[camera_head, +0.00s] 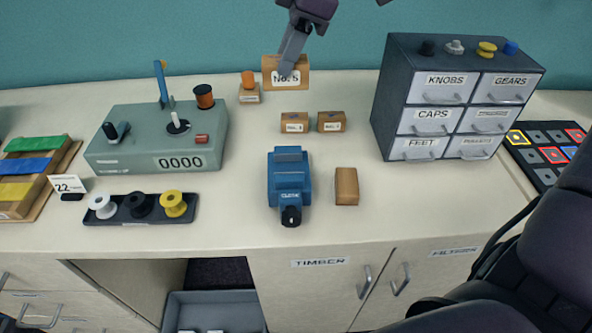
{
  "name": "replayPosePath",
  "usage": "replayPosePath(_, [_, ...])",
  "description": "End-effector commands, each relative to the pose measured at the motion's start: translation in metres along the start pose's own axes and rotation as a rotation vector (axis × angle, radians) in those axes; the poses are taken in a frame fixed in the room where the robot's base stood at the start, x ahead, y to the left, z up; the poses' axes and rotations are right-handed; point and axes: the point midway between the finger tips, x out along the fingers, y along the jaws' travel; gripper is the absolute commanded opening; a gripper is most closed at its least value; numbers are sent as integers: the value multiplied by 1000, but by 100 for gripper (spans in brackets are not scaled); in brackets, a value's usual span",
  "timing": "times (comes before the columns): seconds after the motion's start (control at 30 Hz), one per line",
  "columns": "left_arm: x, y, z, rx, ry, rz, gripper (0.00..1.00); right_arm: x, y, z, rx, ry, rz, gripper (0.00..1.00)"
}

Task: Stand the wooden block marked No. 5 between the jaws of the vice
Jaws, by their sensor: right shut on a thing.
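The wooden block marked No. 5 (270,78) is at the back of the bench, its label facing me. My right gripper (289,66) reaches down from the top edge and is shut on this block; a finger covers part of its face. I cannot tell whether the block touches the bench. The blue vice (288,185) stands at the middle front, with its handle towards me. No block stands in it; the jaw gap is hard to make out. My left gripper is not in view.
Two small labelled blocks (294,123) (331,121) lie behind the vice, and a plain block (346,186) is right of it. A counter machine (150,145) stands left, a drawer cabinet (390,100) right.

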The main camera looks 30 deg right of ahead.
Motion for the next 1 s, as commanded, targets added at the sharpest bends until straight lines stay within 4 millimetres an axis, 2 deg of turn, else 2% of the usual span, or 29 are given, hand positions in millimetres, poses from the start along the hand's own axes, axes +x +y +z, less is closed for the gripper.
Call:
replayPosePath(0.17, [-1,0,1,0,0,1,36,13,-4,4,-13,-1,-10,11])
replayPosePath(0.6, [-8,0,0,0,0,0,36,117,-4,47,-9,-1,-11,11])
replayPosePath(0.7, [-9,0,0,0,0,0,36,134,-4,54,-10,-1,-9,11])
replayPosePath(1.0, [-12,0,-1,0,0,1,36,164,-4,67,-9,-1,-9,11])
